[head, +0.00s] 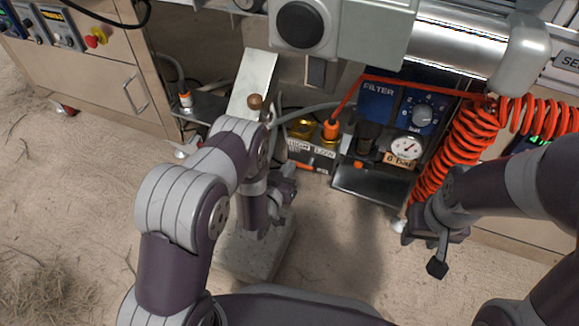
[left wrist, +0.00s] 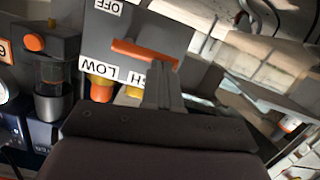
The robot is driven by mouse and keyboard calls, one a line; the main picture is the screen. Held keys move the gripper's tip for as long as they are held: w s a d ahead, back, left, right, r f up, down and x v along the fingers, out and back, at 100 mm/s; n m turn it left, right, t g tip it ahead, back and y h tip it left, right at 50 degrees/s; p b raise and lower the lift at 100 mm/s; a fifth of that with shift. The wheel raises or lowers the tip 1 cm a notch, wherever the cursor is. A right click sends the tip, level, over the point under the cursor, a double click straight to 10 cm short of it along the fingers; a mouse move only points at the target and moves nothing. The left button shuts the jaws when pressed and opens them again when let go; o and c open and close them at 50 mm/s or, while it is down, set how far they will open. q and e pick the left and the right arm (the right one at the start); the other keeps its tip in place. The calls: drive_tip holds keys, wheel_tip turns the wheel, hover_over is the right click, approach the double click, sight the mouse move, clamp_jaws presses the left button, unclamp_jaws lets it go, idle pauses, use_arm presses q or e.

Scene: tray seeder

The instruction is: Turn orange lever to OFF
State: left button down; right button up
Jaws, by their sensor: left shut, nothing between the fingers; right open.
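The orange lever (left wrist: 140,52) is on a grey panel (left wrist: 160,32) with labels OFF, LOW and HIGH, upside down in the left wrist view. The lever lies slanted between the OFF label (left wrist: 108,4) and the LOW label (left wrist: 103,67). My left gripper (left wrist: 160,68) is shut and empty, its fingertips overlapping the lever's right end; I cannot tell if they touch. The HIGH label is partly hidden by the fingers. In the head view my left gripper (head: 288,180) is beside the panel, and only a little orange shows. My right gripper (head: 437,262) is open and empty, far to the right.
A blue filter box (head: 378,103) with a knob and a pressure gauge (head: 405,149) are right of the panel. A red coiled hose (head: 468,145) hangs near my right arm. A concrete block (head: 250,250) stands below my left gripper.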

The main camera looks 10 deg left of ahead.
use_arm(q)
drive_tip(key=shift+f, duration=0.1)
drive_tip(key=f+n+h, duration=0.1)
drive_tip(key=n, duration=0.3)
drive_tip(key=d+f+n+h, duration=0.1)
drive_tip(key=f+n, duration=0.1)
drive_tip(key=n, duration=0.2)
drive_tip(key=d+f+n+t+h, duration=0.1)
drive_tip(key=f+n, duration=0.1)
drive_tip(key=n, duration=0.2)
drive_tip(key=shift+s+f+n, duration=0.1)
drive_tip(key=shift+s+n, duration=0.05)
drive_tip(key=shift+n, duration=0.25)
use_arm(e)
drive_tip(key=shift+f, duration=0.1)
